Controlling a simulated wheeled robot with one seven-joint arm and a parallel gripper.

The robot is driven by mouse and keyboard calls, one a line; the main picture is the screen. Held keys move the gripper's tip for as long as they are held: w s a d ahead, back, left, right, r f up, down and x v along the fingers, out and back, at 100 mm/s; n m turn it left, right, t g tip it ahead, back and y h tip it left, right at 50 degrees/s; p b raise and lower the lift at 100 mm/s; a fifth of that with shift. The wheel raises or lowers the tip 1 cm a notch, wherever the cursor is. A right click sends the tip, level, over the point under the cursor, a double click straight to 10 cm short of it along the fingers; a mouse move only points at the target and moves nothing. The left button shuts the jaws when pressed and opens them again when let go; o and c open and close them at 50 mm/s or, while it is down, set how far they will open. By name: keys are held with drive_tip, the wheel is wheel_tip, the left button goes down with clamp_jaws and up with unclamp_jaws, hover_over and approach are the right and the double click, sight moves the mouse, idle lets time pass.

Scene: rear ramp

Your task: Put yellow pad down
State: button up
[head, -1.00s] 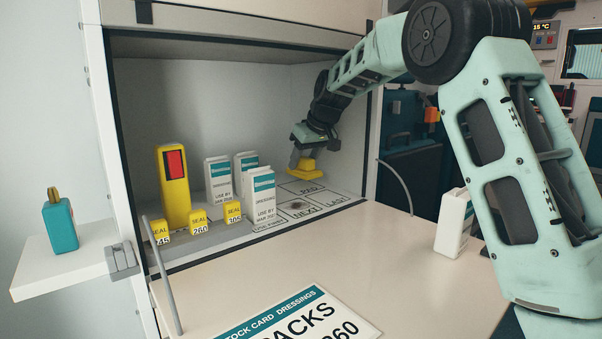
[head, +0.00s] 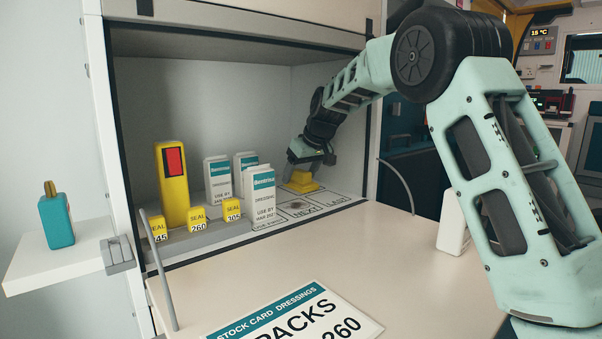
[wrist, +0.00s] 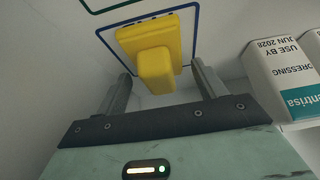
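The yellow pad (head: 301,184), a flat block with a raised grip, rests at the back right of the cabinet floor. In the wrist view the yellow pad (wrist: 152,45) lies within a blue outlined square, over part of its printed lettering. My gripper (head: 303,168) is just above it. In the wrist view my gripper (wrist: 162,80) is open, its two fingers spread on either side of the grip with gaps showing. The fingertips are hard to make out in the head view.
White dressing packs (head: 262,197) stand left of the pad. A yellow case with a red panel (head: 173,185) and small yellow seal boxes (head: 198,221) stand farther left. Marked squares in front of the pad are empty. The counter (head: 400,240) holds a stock card (head: 300,315).

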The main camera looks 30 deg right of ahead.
sight(301, 170)
drive_tip(key=shift+s+r, duration=0.1)
drive_tip(key=shift+r, duration=0.35)
drive_tip(key=p+v, duration=0.1)
drive_tip(key=v, duration=0.2)
drive_tip(key=s, duration=0.3)
drive_tip(key=s+d, duration=0.1)
drive_tip(key=s, duration=0.3)
drive_tip(key=s+d+p, duration=0.1)
drive_tip(key=s, duration=0.3)
drive_tip(key=shift+s+d+f, duration=0.15)
drive_tip(key=shift+s+f, duration=0.1)
drive_tip(key=shift+f, duration=0.1)
